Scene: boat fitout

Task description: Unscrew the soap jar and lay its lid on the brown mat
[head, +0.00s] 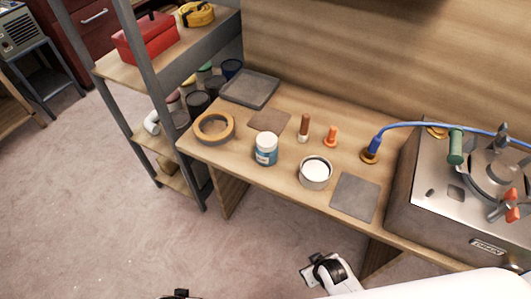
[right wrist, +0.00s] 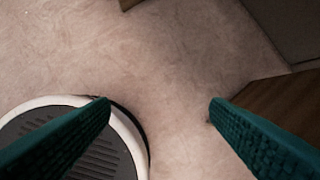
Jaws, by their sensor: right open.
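The soap jar (head: 266,150) looks like the small blue-and-white jar standing upright on the wooden bench, with a white lid (head: 267,138) on top. The brown mat (head: 269,121) is a flat square just behind the jar, with nothing on it. My right gripper (right wrist: 160,107) is open and empty in the right wrist view, its two green fingers wide apart above the floor. In the head view my right arm is low at the bottom, in front of the bench and away from the jar. My left gripper does not show.
A tape-like ring (head: 214,127) is left of the jar, and a round tin (head: 316,172) is right of it. A grey mat (head: 354,196), upright tools (head: 303,129) and a grey tray (head: 250,89) share the bench. A stove unit (head: 455,215) bounds the right; shelving (head: 152,70) the left.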

